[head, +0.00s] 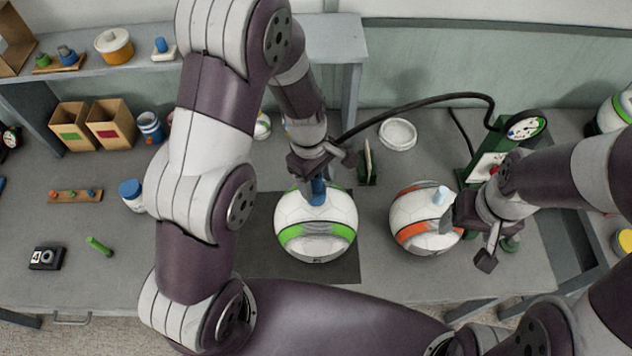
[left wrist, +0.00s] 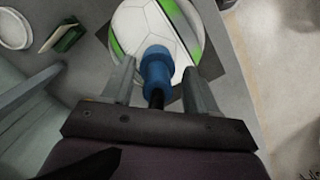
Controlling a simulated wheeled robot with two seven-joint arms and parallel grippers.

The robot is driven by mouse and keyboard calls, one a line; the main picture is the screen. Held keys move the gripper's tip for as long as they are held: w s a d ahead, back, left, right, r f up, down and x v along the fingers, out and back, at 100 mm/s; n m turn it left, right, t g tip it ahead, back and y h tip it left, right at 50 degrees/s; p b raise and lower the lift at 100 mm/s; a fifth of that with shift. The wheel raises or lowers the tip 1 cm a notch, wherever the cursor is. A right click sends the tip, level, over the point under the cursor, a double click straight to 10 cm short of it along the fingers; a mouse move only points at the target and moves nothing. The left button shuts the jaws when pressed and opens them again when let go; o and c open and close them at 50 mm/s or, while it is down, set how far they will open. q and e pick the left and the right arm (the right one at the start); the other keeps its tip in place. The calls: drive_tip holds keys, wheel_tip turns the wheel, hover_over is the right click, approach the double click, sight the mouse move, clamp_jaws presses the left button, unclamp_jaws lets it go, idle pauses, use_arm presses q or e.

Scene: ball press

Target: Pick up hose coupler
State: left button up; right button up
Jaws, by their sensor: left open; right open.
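The hose coupler (head: 318,191) is a blue cylinder on a black hose, just over the top of the white and green ball (head: 316,228). In the left wrist view the coupler (left wrist: 156,69) sits between the two fingers of my left gripper (left wrist: 158,82), with a gap visible on each side. My left gripper (head: 320,168) is open around it in the head view too. I cannot tell whether the coupler touches the ball.
The black hose (head: 420,101) arches from the green pump with a gauge (head: 524,126) to my left gripper. A dark mat (head: 262,255) lies under the green ball. A white dish (head: 397,134) and a small green stand (head: 366,165) stand behind. Two cardboard bins (head: 110,124) are at left.

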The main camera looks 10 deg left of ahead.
use_arm(q)
drive_tip(key=shift+f, duration=0.35)
drive_tip(key=shift+w, duration=0.15)
drive_tip(key=c, duration=0.8)
